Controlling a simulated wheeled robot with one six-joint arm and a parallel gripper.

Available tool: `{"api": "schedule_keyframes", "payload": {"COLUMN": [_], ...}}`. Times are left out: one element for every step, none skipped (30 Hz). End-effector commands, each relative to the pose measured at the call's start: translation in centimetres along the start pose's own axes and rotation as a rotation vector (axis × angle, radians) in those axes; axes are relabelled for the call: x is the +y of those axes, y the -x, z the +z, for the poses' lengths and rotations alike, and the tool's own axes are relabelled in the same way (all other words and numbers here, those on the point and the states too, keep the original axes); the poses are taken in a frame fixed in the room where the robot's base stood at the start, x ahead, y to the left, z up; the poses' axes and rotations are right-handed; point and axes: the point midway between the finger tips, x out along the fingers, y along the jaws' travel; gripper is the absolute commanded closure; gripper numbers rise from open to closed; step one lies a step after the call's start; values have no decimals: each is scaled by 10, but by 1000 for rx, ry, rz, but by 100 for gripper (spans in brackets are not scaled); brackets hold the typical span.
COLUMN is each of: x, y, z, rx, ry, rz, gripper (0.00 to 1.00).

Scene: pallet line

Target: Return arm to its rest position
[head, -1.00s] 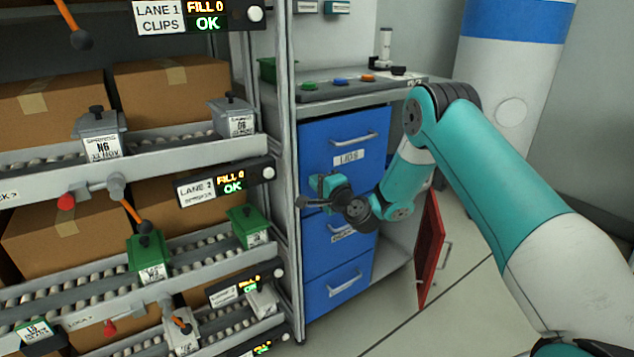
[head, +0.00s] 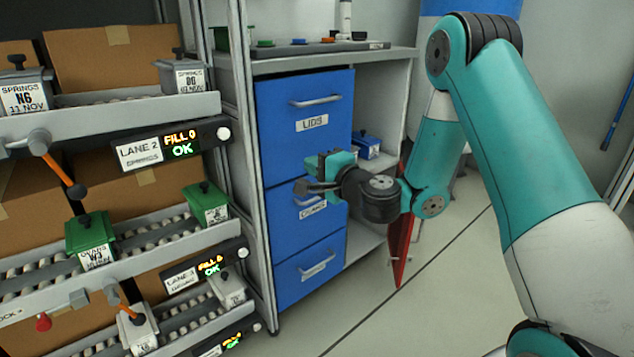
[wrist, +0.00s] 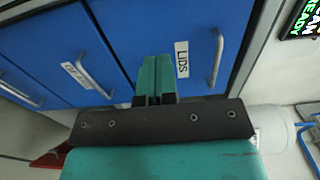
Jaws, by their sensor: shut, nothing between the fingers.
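My arm reaches in from the right of the head view and bends down at the elbow. My gripper (head: 312,187) is in front of the blue drawer cabinet (head: 277,110), near its middle drawer, and looks apart from it. In the wrist view the teal fingers of my gripper (wrist: 154,76) are together with nothing between them. The drawer marked LIDS (wrist: 183,60) is just beyond them there, and its handle (wrist: 216,62) is to the right of the fingers.
A flow rack with lanes of small lidded bins, such as the green bin (head: 90,238), stands at the left. A red door (head: 402,240) hangs open beside the cabinet, below my forearm. A blue box (head: 367,146) sits on the shelf behind. The floor (head: 450,310) at the right is clear.

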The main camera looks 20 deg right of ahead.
Motion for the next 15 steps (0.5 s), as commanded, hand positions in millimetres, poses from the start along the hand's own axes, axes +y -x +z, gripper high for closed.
{"api": "schedule_keyframes", "payload": {"x": [3, 3, 2, 1, 1, 1, 0, 0, -1, -2, -4, -9, -13, -18, -26], "y": [3, 4, 5, 6, 7, 7, 8, 8, 8, 8, 7, 7, 8, 9, 12], "z": [0, 0, 0, 0, 0, 1, 1, 1, 2, 4, 8, 18, 28, 40, 61], "rx": [1, 1, 0, 0, 0, -1, -1, -1, -5, -14, -29, -63, -99, -147, -224], "ry": [0, 0, 0, 0, 0, 0, 0, 0, 2, 7, 17, 40, 63, 95, 148], "rz": [0, 0, -1, 0, 0, 1, 1, 1, 1, 1, 0, 0, 0, 1, 5], "gripper": [100, 100, 100, 100, 100, 100, 100, 100, 100, 100, 100, 100, 100, 100, 100]}}
